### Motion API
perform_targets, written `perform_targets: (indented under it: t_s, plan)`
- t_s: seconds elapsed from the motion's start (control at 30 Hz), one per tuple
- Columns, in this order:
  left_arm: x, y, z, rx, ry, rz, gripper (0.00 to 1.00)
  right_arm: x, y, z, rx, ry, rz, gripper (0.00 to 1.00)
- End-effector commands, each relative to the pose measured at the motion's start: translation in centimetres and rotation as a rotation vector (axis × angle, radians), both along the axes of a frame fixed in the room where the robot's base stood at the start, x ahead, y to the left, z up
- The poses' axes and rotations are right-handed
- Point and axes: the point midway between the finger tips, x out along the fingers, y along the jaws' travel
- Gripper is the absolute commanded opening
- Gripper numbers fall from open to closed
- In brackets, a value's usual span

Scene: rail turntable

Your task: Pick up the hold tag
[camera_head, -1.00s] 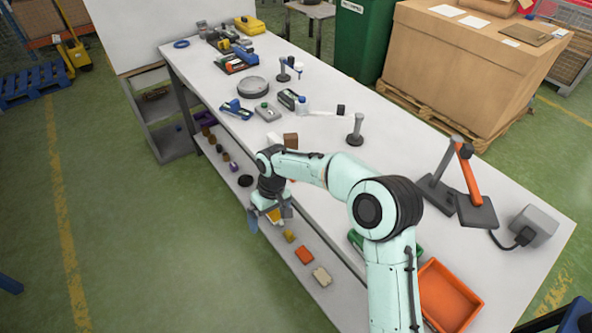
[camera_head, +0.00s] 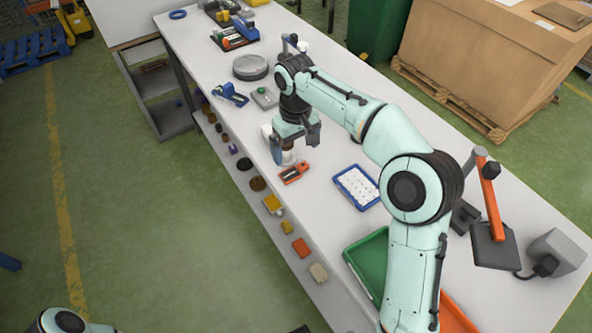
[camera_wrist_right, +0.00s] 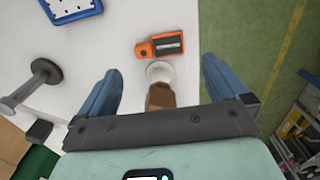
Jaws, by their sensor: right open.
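My right gripper (camera_head: 294,148) is open over the near edge of the workbench, pointing down. In the right wrist view, the open blue fingers of the right gripper (camera_wrist_right: 160,68) have a brown block (camera_wrist_right: 160,95) and a pale round item (camera_wrist_right: 158,72) showing between them. I cannot tell whether the fingers touch either. An orange piece with a dark panel (camera_head: 293,173) lies just beyond the fingertips on the bench; it also shows in the wrist view (camera_wrist_right: 161,46). I cannot tell for sure which object is the hold tag. My left gripper is out of view.
A grey round disc (camera_head: 250,67) and a blue tool (camera_head: 231,94) lie farther back. Several small items, including an orange block (camera_head: 300,247), sit on the lower shelf.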

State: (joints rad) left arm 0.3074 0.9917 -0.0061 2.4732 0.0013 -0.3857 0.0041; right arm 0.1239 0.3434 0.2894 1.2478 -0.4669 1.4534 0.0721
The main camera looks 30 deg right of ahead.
Motion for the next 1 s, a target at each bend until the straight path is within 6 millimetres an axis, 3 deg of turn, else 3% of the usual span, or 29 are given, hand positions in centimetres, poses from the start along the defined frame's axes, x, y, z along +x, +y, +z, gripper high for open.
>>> perform_targets:
  t_s: [0.1, 0.37, 0.67, 1.0]
  plan:
    - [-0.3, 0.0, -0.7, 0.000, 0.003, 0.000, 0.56, -0.1, -0.1, -2.5, 0.000, 0.003, 0.000, 1.00]
    - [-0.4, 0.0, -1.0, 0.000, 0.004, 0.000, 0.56, 0.0, 0.0, -4.6, 0.001, 0.000, 0.000, 1.00]
    - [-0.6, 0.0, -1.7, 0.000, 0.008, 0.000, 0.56, -0.2, -0.2, -8.8, 0.001, 0.003, 0.000, 1.00]
    - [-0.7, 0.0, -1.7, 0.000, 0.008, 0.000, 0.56, -0.1, -0.2, -9.4, 0.001, -0.001, -0.001, 0.97]
